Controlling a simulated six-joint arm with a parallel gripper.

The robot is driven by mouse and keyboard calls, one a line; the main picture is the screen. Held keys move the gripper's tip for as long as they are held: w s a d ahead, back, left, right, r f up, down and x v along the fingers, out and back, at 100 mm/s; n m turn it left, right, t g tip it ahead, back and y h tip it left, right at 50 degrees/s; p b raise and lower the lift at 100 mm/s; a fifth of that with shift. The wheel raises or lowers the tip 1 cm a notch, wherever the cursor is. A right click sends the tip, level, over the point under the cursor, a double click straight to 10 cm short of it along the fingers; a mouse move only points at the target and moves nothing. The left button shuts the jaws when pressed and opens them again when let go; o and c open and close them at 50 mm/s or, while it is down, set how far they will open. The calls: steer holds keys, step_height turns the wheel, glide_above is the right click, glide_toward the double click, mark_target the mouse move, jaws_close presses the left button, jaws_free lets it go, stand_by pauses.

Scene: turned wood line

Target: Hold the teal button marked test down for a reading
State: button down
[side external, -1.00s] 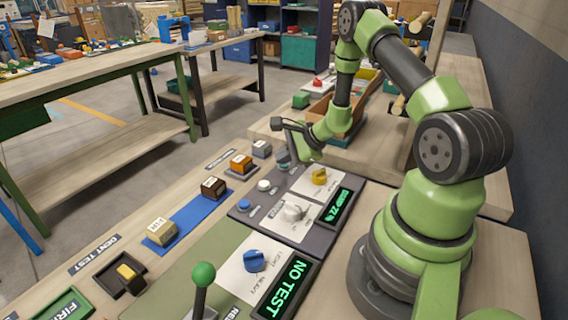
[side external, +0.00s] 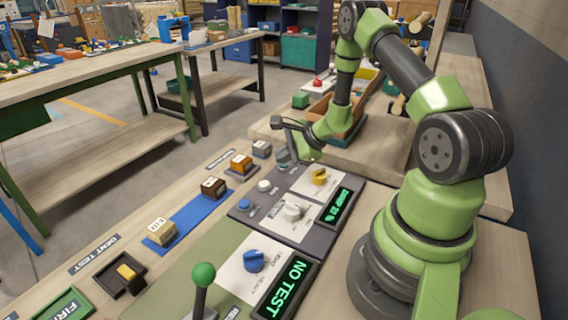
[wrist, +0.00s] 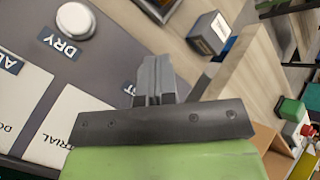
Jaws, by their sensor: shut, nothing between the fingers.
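My gripper (side external: 288,148) is shut and empty, pointing down at the far end of the dark control panel (side external: 240,215). It also shows in the wrist view (wrist: 155,75), its fingertips low over the panel. A label starting with T (wrist: 127,88) shows beside the fingers, the rest hidden. The teal test button cannot be made out clearly; the fingers seem to cover its place. I cannot tell whether it is pressed. A white button (side external: 264,186) nearer the camera is marked DRY in the wrist view (wrist: 75,20). The panel's green-lit display (side external: 339,203) shows text too small to read.
Yellow (side external: 319,176), white (side external: 293,211) and blue (side external: 254,261) knobs stand along the panels. A nearer display (side external: 287,287) reads NO TEST. A green-balled lever (side external: 203,276) rises in front.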

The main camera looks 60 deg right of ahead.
mark_target(284, 165)
steer(key=shift+r, duration=0.7)
steer(key=shift+r, duration=2.5)
steer(key=s+a+r+n+g+y, duration=0.2)
steer(key=a+r+n+y, duration=0.2)
steer(key=a+r+n, duration=0.85)
steer(key=s+a+r+n+h, duration=0.2)
steer(key=s+a+r+n, duration=0.1)
steer(key=s, duration=0.5)
steer(key=s+a+r+n+h, duration=0.1)
steer(key=s+a+r+n, duration=0.3)
steer(key=s, duration=0.4)
step_height(284, 165, up, 2)
steer(key=shift+r+n+h, duration=0.2)
steer(key=shift+n+h, duration=0.2)
steer(key=shift+n, duration=0.15)
